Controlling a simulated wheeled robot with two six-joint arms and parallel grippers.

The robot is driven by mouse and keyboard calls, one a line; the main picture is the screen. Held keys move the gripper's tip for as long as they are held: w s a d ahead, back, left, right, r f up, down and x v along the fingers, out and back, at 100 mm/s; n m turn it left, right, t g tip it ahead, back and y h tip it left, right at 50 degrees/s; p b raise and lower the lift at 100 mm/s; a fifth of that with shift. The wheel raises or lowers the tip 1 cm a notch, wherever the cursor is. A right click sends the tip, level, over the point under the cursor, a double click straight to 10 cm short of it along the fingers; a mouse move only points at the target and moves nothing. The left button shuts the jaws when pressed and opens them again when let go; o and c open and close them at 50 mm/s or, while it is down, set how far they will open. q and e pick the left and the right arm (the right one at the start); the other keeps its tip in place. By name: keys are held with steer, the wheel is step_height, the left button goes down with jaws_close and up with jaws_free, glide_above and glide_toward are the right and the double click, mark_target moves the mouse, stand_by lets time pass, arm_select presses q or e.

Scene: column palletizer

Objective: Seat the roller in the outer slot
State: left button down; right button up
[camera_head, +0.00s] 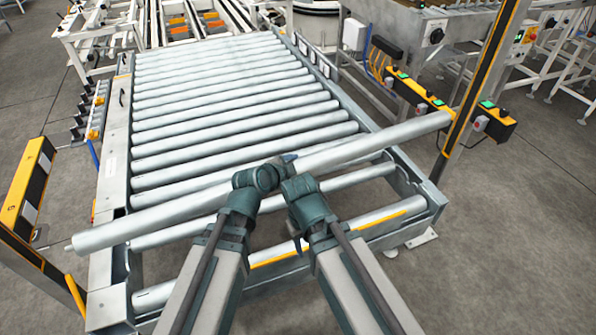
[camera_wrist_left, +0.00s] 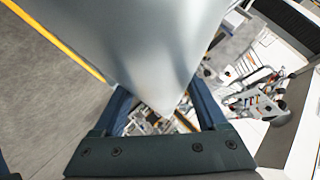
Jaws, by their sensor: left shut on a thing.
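A long grey roller (camera_head: 165,216) lies slantwise across the near end of the roller conveyor, its right end farther away. Its left end juts past the left side rail (camera_head: 107,271) in the picture, and its right end past the right rail (camera_head: 411,176). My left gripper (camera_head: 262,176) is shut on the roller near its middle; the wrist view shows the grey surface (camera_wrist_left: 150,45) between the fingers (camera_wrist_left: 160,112). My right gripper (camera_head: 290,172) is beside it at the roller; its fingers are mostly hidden. The outer slot itself cannot be made out clearly.
Several seated rollers (camera_head: 235,105) fill the conveyor bed beyond. Yellow-black posts stand at left (camera_head: 28,190) and right (camera_head: 480,85), the right one close to the held roller's end.

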arm_select(q)
steer(key=w+a+f+g+b, duration=0.1)
steer(key=w+f+b, duration=0.3)
steer(key=f+b, duration=0.5)
steer(key=w+a+f+g+b, duration=0.1)
steer(key=w+f+b, duration=0.3)
steer(key=f+b, duration=0.5)
step_height(320, 180, down, 4)
steer(key=shift+a+f+h+b, duration=0.1)
steer(key=shift+a+h+b, duration=0.25)
steer(key=shift+a, duration=0.55)
steer(key=shift+f, duration=0.2)
step_height(320, 180, down, 14)
steer(key=b, duration=1.4)
steer(key=shift+f+b, duration=0.2)
steer(key=shift+b, duration=0.15)
